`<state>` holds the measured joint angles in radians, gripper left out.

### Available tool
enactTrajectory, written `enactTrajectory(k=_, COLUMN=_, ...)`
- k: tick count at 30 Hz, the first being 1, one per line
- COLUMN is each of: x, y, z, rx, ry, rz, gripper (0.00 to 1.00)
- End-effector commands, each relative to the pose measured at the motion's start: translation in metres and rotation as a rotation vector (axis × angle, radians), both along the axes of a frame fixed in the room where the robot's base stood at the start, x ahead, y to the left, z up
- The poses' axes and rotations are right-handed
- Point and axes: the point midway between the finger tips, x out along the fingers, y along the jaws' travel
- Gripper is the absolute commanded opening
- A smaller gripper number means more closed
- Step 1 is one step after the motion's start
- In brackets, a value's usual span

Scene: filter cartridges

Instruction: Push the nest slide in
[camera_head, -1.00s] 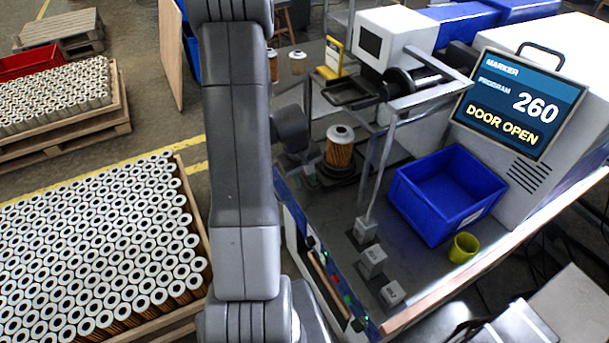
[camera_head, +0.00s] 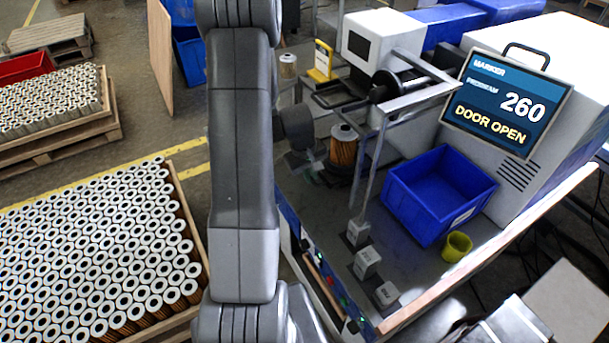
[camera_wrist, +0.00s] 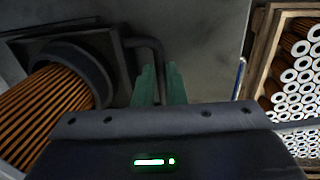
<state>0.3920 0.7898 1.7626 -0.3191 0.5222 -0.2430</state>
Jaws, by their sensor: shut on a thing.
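The nest slide (camera_wrist: 115,60) is a dark plate with a black ring, at the left of the wrist view. A filter cartridge (camera_wrist: 48,105) with orange-brown pleats sits in the ring; it shows upright in the head view (camera_head: 343,150). My gripper (camera_wrist: 160,78) has green fingers shut on the slide's dark bent handle (camera_wrist: 152,46). In the head view my gripper (camera_head: 314,163) is just left of the cartridge, partly hidden by my wrist. The marker's screen (camera_head: 508,103) reads PROGRAM 260, DOOR OPEN.
A metal frame (camera_head: 372,160) stands just right of the cartridge. A blue bin (camera_head: 437,195), a yellow cup (camera_head: 456,247) and small grey blocks (camera_head: 366,262) are on the bench. Another cartridge (camera_head: 288,66) stands behind. Pallets of cartridges (camera_head: 95,250) lie left.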

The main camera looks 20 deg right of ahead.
Motion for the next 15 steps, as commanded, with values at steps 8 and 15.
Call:
enactTrajectory(k=8, x=0.0007, y=0.0004, z=0.0005, rx=-0.001, ry=-0.002, rz=0.001, gripper=0.32)
enactTrajectory(k=15, x=0.0003, y=0.0006, z=0.0003, rx=0.0, ry=-0.001, rz=0.001, gripper=0.32)
